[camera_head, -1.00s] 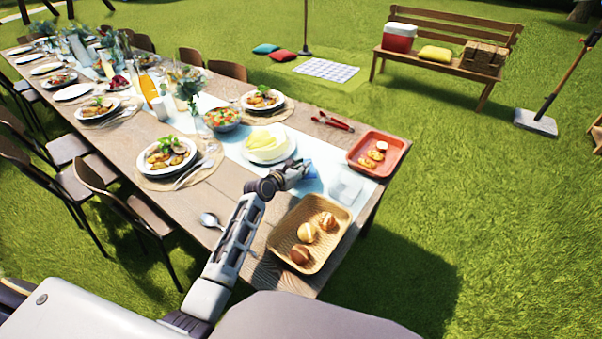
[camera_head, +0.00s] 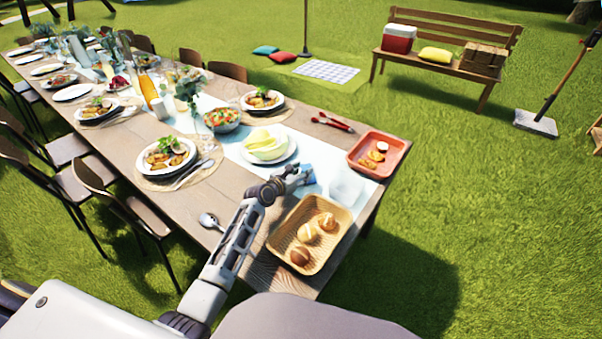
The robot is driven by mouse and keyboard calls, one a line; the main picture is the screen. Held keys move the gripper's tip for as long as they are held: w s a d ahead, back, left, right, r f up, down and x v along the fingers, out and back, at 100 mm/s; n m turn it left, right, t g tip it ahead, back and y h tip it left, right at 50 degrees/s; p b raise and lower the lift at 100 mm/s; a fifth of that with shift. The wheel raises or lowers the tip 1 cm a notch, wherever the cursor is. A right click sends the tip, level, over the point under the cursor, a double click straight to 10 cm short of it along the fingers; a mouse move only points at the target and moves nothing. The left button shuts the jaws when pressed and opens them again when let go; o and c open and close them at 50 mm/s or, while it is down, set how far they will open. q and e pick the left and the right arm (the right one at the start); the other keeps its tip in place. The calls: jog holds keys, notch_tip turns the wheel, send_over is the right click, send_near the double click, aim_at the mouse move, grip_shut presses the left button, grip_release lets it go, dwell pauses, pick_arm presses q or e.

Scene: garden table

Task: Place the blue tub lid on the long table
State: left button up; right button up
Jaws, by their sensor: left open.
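The blue tub lid (camera_head: 310,180) shows as a small blue patch on the long table (camera_head: 232,188), at the fingertips of my left gripper (camera_head: 303,177). The gripper partly covers it, and I cannot tell whether they touch. My left gripper is open, low over the light runner between the plate of melon and the bread basket. A clear tub (camera_head: 346,187) stands just right of the lid. My right gripper is out of view.
A basket of rolls (camera_head: 281,243) stands near the table's front end, and a red tray (camera_head: 361,142) at the right edge. The melon plate (camera_head: 290,155) is just behind the gripper. A spoon (camera_head: 209,220) and red-handled tongs (camera_head: 335,124) lie on the wood.

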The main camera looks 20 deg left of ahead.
aim_at(304, 170)
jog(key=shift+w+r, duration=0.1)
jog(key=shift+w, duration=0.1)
pick_arm(q)
jog(key=shift+s+r, duration=0.1)
jog(key=shift+s, duration=0.05)
jog(key=shift+s+a+r, duration=0.15)
jog(key=shift+s+a, duration=0.1)
jog(key=shift+s, duration=0.2)
jog(key=shift+p+v, duration=0.35)
jog(key=shift+v, duration=1.55)
jog(key=shift+p+v, duration=0.45)
jog(key=shift+v, duration=2.95)
jog(key=shift+r, duration=0.1)
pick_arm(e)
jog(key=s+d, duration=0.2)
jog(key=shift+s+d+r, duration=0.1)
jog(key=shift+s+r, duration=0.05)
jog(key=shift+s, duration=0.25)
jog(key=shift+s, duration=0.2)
